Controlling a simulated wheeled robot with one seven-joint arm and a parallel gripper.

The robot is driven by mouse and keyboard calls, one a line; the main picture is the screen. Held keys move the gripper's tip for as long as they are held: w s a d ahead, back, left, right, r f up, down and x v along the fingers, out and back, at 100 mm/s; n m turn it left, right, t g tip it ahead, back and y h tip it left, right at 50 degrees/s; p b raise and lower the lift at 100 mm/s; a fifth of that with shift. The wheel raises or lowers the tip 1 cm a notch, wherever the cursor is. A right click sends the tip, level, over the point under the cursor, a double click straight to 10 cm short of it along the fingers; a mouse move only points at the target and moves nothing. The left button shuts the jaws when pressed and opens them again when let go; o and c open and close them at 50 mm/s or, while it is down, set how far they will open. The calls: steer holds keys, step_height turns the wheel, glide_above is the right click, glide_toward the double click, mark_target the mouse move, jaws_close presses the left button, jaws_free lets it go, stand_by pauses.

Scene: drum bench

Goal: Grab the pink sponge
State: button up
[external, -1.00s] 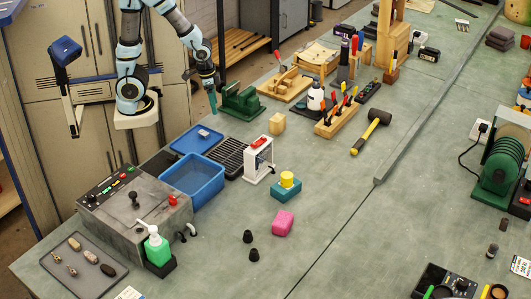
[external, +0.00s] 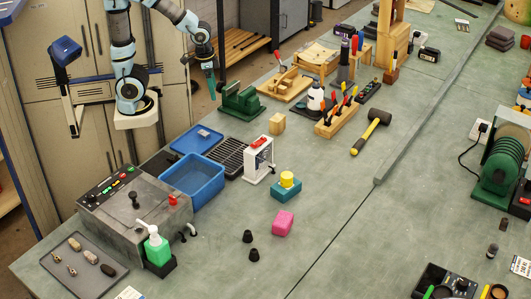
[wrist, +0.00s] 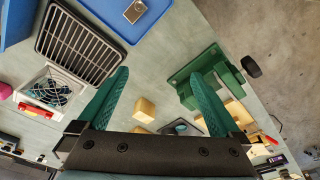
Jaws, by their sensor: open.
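The pink sponge (external: 283,222) lies on the green bench top, in front of a teal block with a yellow piece on it (external: 286,186). My gripper (external: 211,88) is at the far left edge of the bench, up near the green vise, well apart from the sponge. In the wrist view my gripper (wrist: 160,105) shows two teal fingers spread wide with nothing between them.
A blue tub (external: 193,181), a black rack (external: 231,157) and a white box with a red top (external: 258,160) stand left of the sponge. Two small black pieces (external: 250,246) lie nearby. A green vise (external: 241,100) is beside my gripper. Bench right of the sponge is clear.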

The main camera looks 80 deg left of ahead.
steer(key=w+d+r+m, duration=0.1)
steer(key=w+d+r, duration=0.4)
steer(key=w+d, duration=0.6)
steer(key=w+d+r+m, duration=0.1)
steer(key=w+d, duration=0.4)
steer(key=d, duration=0.3)
steer(key=w+d+r+m, duration=0.1)
steer(key=w+d, duration=0.4)
steer(key=d, duration=0.3)
steer(key=m+g+p, duration=0.2)
glide_above(280, 217)
step_height(280, 217, down, 7)
step_height(280, 217, down, 10)
steer(key=shift+r+p, duration=0.15)
steer(key=shift+p, duration=0.25)
steer(key=shift+d+f+p, duration=0.1)
steer(key=shift+f+p, duration=1.2)
steer(key=shift+f, duration=1.35)
steer(key=c, duration=1)
